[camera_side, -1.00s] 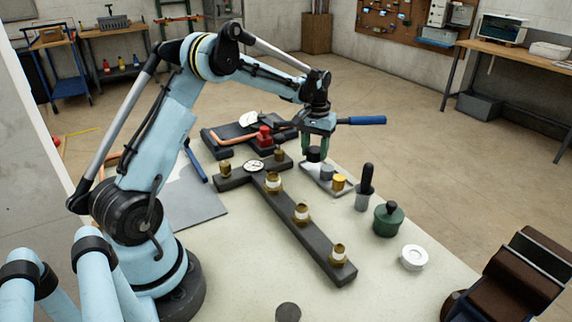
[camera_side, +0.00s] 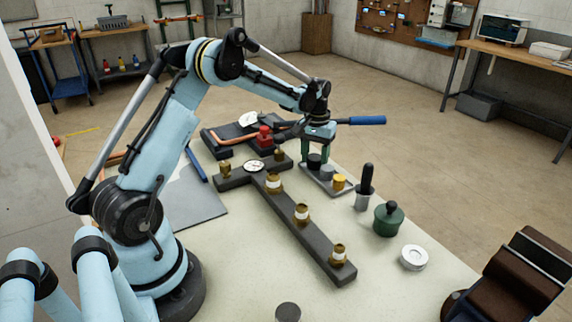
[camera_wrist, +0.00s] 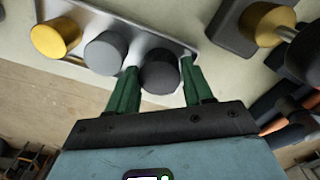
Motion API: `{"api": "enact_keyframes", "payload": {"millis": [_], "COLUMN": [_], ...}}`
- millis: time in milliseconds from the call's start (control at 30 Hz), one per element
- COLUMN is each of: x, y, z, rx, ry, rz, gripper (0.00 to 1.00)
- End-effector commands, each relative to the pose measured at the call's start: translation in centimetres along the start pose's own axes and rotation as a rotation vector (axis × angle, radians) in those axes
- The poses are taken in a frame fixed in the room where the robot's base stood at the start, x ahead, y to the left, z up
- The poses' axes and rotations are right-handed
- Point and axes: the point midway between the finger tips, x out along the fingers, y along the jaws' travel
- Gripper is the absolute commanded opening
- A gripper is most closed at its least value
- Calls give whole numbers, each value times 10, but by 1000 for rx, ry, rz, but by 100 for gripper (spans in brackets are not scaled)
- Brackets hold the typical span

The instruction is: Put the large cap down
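My gripper (camera_wrist: 160,78) has its two green fingers on either side of the black large cap (camera_wrist: 160,75), shut on it. In the side view the gripper (camera_side: 317,152) points down over the left end of the grey tray (camera_side: 321,181). The black cap (camera_side: 314,161) is low at that end, at or very close to the tray surface; contact is hard to tell. A grey cap (camera_wrist: 105,52) and a yellow cap (camera_wrist: 56,37) stand in a row beside it on the tray.
A dark manifold bar (camera_side: 315,248) with brass fittings lies left of the tray. A grey holder with a black handle (camera_side: 366,178), a green container (camera_side: 388,219) and a white ring (camera_side: 414,257) stand to the right. A blue-handled tool (camera_side: 360,121) lies behind the gripper.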

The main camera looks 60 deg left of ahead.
Motion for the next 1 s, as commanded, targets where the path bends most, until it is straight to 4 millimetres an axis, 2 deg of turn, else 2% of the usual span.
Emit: {"api": "enact_keyframes", "payload": {"millis": [33, 100, 367, 467, 567, 1000], "x": [0, 0, -1, -7, -20, -108], "y": [-2, -2, -2, -2, -2, -1], "z": [0, 0, 0, 0, 0, 0], "rx": [-2, -2, -3, -2, -2, -2], "ry": [0, 0, 0, 0, 0, 0], "rz": [-3, -4, -4, -4, -3, -3], "gripper": [63, 72, 72, 72, 72, 72]}}
